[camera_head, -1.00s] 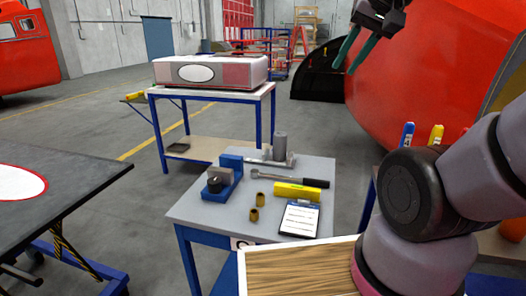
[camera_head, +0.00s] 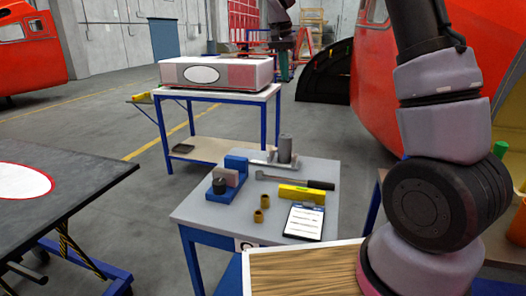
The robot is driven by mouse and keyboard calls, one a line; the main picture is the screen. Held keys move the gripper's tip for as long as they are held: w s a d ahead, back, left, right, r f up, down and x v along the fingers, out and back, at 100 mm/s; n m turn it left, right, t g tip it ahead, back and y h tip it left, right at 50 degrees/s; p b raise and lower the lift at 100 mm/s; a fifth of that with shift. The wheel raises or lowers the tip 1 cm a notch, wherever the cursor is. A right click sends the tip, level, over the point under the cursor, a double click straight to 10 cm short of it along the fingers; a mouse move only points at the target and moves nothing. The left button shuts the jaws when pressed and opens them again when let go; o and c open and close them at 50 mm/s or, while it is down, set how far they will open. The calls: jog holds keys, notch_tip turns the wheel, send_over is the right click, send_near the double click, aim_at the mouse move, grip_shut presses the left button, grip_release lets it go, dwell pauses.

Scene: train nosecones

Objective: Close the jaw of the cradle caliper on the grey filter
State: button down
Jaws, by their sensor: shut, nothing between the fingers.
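The grey filter (camera_head: 285,149) is a dark grey upright cylinder at the back of the small grey-topped table. The cradle caliper (camera_head: 262,164) appears as a low light-metal piece at the filter's base. How far its jaw is from the filter is too small to tell. My gripper (camera_head: 284,72) is high up at the top middle, beyond and above the table, well apart from the caliper. Its teal fingers look close together with nothing between them.
On the table (camera_head: 198,212) are a blue fixture (camera_head: 233,170) with a black knob, a hammer-like tool (camera_head: 295,181), a yellow block (camera_head: 301,194), two brass fittings (camera_head: 262,208) and a clipboard (camera_head: 304,222). A blue-legged bench (camera_head: 276,92) with a pale box stands behind.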

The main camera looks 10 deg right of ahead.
jog(key=w+a+f+h, duration=0.3)
jog(key=w+a+f, duration=0.45)
jog(key=f, duration=0.45)
jog(key=h, duration=0.3)
send_near(272, 153)
jog(key=w+a+r, duration=0.2)
jog(key=a, duration=0.5)
jog(key=x, duration=1)
jog(key=shift+w+a+f, duration=0.1)
jog(key=shift+a+f, duration=0.05)
jog(key=shift+f, duration=0.3)
jog(key=shift+s+d+r, duration=0.15)
jog(key=shift+s+d, duration=0.1)
jog(key=shift+d, duration=0.3)
jog(key=shift+s+d+r, duration=0.1)
jog(key=shift+s+d, duration=0.15)
jog(key=shift+d, duration=0.25)
jog(key=shift+s+d, duration=0.25)
jog(key=shift+d, duration=0.4)
jog(key=shift+s+d, duration=0.3)
jog(key=shift+d, duration=0.45)
jog(key=shift+s+d, duration=0.3)
jog(key=shift+d, duration=0.4)
jog(key=shift+a, duration=0.1)
